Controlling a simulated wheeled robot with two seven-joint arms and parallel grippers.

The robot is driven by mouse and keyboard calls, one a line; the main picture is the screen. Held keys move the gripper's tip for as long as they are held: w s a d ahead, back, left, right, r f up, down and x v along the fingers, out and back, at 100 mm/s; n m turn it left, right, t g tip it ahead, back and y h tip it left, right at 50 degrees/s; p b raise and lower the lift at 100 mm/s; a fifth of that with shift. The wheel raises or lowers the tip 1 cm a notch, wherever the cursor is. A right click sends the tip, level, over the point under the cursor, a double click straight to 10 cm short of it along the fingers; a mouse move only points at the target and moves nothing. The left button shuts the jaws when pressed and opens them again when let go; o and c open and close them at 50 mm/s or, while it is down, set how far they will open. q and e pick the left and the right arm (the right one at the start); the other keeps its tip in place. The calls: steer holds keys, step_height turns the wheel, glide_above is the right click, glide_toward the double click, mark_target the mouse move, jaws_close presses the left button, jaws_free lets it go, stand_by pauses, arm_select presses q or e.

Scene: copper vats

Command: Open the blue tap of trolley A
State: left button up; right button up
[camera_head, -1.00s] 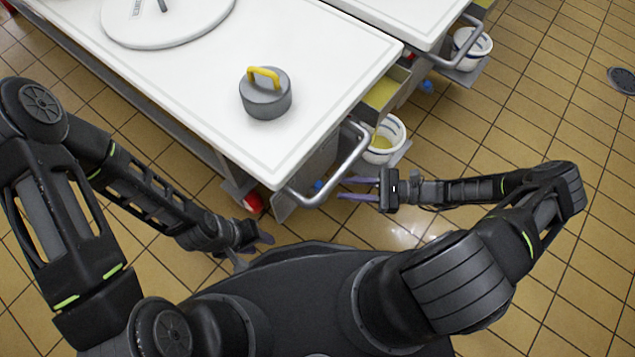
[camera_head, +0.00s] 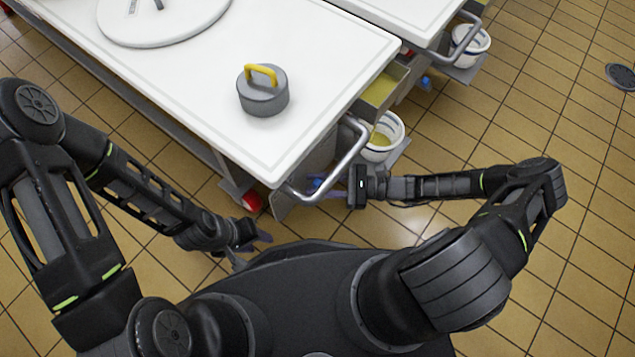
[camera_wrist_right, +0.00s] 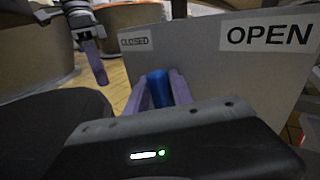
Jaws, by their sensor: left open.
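The blue tap (camera_head: 317,183) is low at the near corner of the closer white-topped trolley (camera_head: 330,60); no letter marks it as A. In the right wrist view the tap's blue handle (camera_wrist_right: 158,88) stands upright between the purple fingers of my right gripper (camera_wrist_right: 158,92). I cannot tell if the fingers touch it. Behind it is a grey plate (camera_wrist_right: 215,60) with CLOSED at left and OPEN at right; the handle is nearer CLOSED. In the head view my right gripper (camera_head: 338,188) points left at the tap. My left gripper (camera_head: 250,248) is open and empty, low at left.
A curved metal handle (camera_head: 345,170) sticks out above my right gripper. A red tap (camera_head: 251,202) is left of the corner. A white bucket (camera_head: 392,128) stands behind the handle. A grey weight with a yellow handle (camera_head: 264,100) rests on the trolley.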

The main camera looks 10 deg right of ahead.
jaws_close()
stand_by(1.3)
